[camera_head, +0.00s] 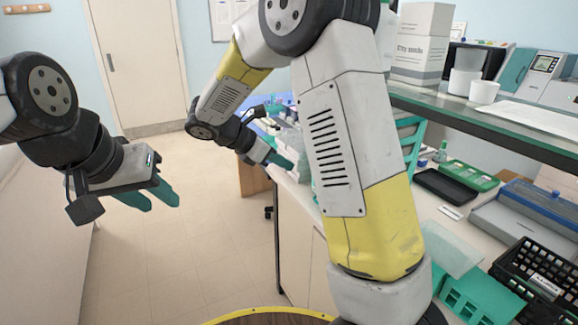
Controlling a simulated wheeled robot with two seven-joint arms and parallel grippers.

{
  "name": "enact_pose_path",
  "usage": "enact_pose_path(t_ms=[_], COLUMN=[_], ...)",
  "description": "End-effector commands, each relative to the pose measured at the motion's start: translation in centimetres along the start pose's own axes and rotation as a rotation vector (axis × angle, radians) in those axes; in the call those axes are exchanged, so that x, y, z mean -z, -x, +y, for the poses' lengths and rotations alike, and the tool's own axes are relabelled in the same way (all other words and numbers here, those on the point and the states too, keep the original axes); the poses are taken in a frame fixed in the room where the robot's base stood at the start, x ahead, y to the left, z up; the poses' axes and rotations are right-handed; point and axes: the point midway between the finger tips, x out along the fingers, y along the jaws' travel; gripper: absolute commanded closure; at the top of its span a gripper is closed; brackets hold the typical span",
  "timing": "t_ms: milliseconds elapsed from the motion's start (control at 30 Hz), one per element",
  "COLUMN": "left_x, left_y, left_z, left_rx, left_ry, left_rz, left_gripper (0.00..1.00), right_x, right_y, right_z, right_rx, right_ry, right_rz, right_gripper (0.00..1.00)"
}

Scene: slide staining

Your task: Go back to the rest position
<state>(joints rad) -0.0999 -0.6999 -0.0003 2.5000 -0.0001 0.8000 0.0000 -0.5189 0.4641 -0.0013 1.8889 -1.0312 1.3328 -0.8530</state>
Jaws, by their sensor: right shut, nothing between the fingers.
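My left gripper (160,201) hangs over the floor at the left. Its two teal fingers are apart, with nothing seen between them. My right gripper (287,164) is at the end of my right arm, which arches across the middle of the view. Its teal fingers are shut with nothing held, close to the far end of the bench (300,192). My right arm hides part of the bench and whatever lies behind it.
A raised glass shelf (480,120) carries a box (422,45), a white cup (484,92) and instruments. Below it are a green tray (468,175), a dark tray (440,186) and a black rack (540,272). The floor (180,240) at left centre is clear, before a door (140,60).

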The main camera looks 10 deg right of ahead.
Motion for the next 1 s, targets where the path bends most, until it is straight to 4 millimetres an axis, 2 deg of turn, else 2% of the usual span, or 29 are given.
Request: enact_pose_path(t_ms=[100,233,367,533,700,900,1000], left_x=[0.0,0.0,0.0,0.0,0.0,0.0,0.0], left_y=[0.0,0.0,0.0,0.0,0.0,0.0,0.0], left_z=[0.0,0.0,0.0,0.0,0.0,0.0,0.0], left_rx=[0.000,0.000,0.000,0.000,0.000,0.000,0.000], left_ry=[0.000,0.000,0.000,0.000,0.000,0.000,0.000], left_rz=[0.000,0.000,0.000,0.000,0.000,0.000,0.000], left_gripper=[0.64,0.64,0.64,0.64,0.64,0.64,0.64], right_x=[-0.1,-0.1,-1.2,-3.2,-3.8,-3.6,-3.5], right_y=[1.7,2.6,2.6,2.5,3.4,5.6,6.9], right_z=[0.0,-0.1,-1.9,-7.5,-13.5,-18.9,-20.7], right_rx=[0.000,0.001,0.020,0.079,0.162,0.270,0.322], right_ry=[-0.002,-0.009,-0.100,-0.420,-0.822,-1.307,-1.531], right_rz=[0.000,0.005,0.069,0.277,0.515,0.783,0.906], right_gripper=[1.00,1.00,1.00,1.00,1.00,1.00,1.00])
